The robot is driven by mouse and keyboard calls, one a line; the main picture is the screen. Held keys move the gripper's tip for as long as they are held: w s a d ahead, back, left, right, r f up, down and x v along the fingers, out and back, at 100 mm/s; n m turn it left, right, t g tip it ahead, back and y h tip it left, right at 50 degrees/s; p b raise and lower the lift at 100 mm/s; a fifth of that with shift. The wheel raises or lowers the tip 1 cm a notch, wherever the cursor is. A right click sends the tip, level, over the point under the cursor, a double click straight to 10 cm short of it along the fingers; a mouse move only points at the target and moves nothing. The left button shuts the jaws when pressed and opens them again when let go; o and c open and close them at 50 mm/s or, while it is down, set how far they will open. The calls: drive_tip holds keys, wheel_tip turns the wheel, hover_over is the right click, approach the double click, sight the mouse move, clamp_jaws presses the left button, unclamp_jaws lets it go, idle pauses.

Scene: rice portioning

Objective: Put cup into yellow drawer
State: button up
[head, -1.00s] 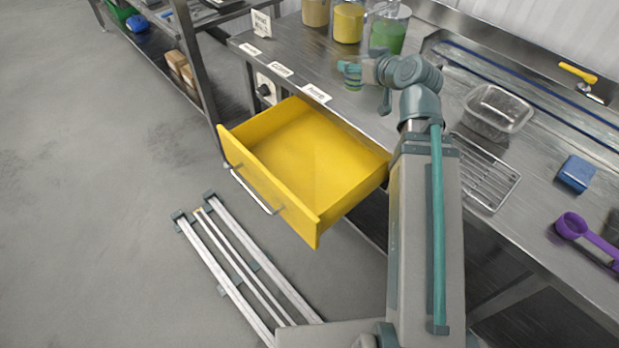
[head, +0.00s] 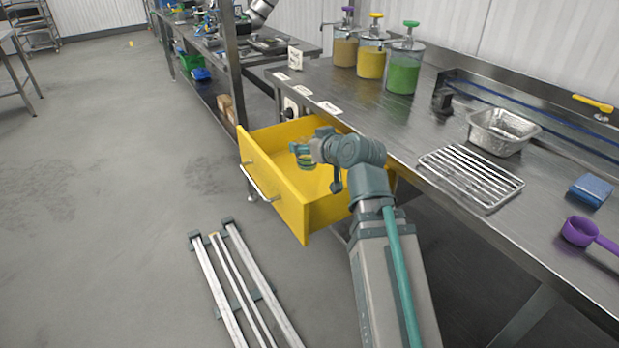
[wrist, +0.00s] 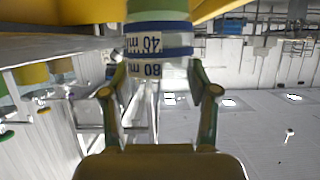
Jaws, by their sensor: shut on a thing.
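The yellow drawer (head: 274,206) is pulled out from under the steel table in the head view. My gripper (head: 302,152) is over the drawer's opening, near its back. It is shut on a small cup (head: 305,160), mostly hidden by the fingers in the head view. In the wrist view the cup (wrist: 158,45) sits between my fingers (wrist: 160,95), with blue and white bands marked 40 and 80 ml and a green part above. The drawer's floor looks empty where it shows.
Dispensers with brown, yellow (head: 371,62) and green (head: 404,68) contents stand at the table's back. A wire rack (head: 470,176), a foil tray (head: 503,130), a blue sponge (head: 590,190) and a purple scoop (head: 580,232) lie to the right. Metal rails (head: 245,290) lie on the floor.

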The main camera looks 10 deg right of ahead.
drive_tip(key=w+p, duration=0.1)
drive_tip(key=p, duration=0.3)
drive_tip(key=shift+r, duration=0.2)
drive_tip(key=w+f+p, duration=0.1)
drive_tip(key=p, duration=0.3)
drive_tip(key=shift+d, duration=0.1)
drive_tip(key=shift+w+f+p, duration=0.2)
drive_tip(key=shift+w+p, duration=0.1)
drive_tip(key=shift+w+d+f, duration=0.25)
drive_tip(key=shift+w+f, duration=1.6)
drive_tip(key=shift+f, duration=0.15)
drive_tip(key=shift+w+d+f, duration=0.3)
drive_tip(key=shift+w+f, duration=1.6)
drive_tip(key=shift+f, duration=0.1)
drive_tip(key=shift+w+d+f, duration=0.25)
drive_tip(key=shift+w+f, duration=1.6)
drive_tip(key=shift+f, duration=0.15)
drive_tip(key=shift+f+b, duration=0.15)
drive_tip(key=shift+b, duration=0.15)
drive_tip(key=o, duration=1.3)
drive_tip(key=shift+c, duration=0.2)
